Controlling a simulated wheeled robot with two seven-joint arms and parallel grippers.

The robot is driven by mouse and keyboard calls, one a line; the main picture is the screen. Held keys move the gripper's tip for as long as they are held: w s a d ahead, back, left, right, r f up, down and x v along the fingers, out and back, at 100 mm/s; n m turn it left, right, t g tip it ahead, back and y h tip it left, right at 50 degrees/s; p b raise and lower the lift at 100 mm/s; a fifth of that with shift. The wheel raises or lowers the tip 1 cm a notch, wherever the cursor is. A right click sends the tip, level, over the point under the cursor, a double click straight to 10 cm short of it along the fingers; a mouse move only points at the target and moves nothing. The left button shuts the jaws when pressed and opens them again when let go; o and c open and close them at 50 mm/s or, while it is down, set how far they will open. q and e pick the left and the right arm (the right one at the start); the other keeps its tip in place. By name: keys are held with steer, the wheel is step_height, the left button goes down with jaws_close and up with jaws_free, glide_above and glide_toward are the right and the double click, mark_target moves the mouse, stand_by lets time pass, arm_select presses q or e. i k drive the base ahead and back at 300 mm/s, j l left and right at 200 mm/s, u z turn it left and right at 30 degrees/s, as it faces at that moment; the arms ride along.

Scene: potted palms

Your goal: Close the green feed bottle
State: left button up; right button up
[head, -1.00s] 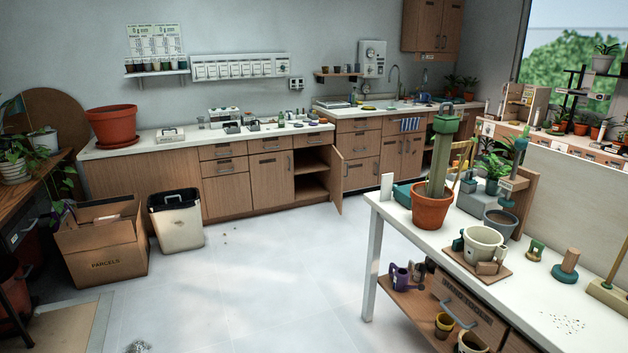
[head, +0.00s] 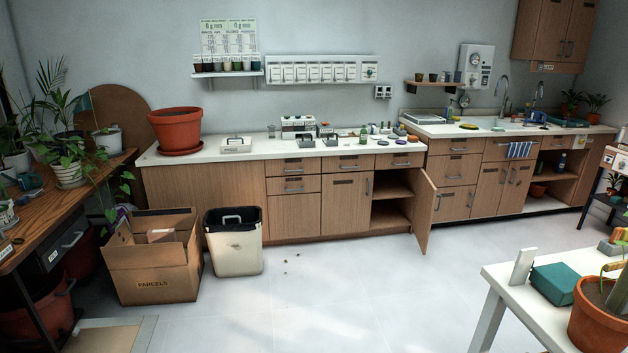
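A small green bottle (head: 364,135), which looks like the feed bottle, stands upright on the white counter (head: 215,154) along the back wall, above the open cupboard. It is too small to tell whether its top is open or capped. Several small round lids or discs, one of them purple (head: 400,141), lie to its right on the counter. Neither of my grippers is in view.
An open cupboard door (head: 424,212) juts into the room below the bottle. A parcels box (head: 150,270) and a white bin (head: 235,252) stand on the floor at left. A white table (head: 515,300) is at lower right.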

mark_target(364, 133)
steer(key=i+j+z, duration=0.1)
steer(key=i+z, duration=0.35)
steer(key=i, duration=1.95)
steer(key=i+l, duration=0.15)
steer(key=i, duration=0.25)
steer(key=i+l+u, duration=0.1)
steer(key=i, duration=0.25)
steer(key=i+l+u, duration=0.1)
steer(key=i, duration=0.3)
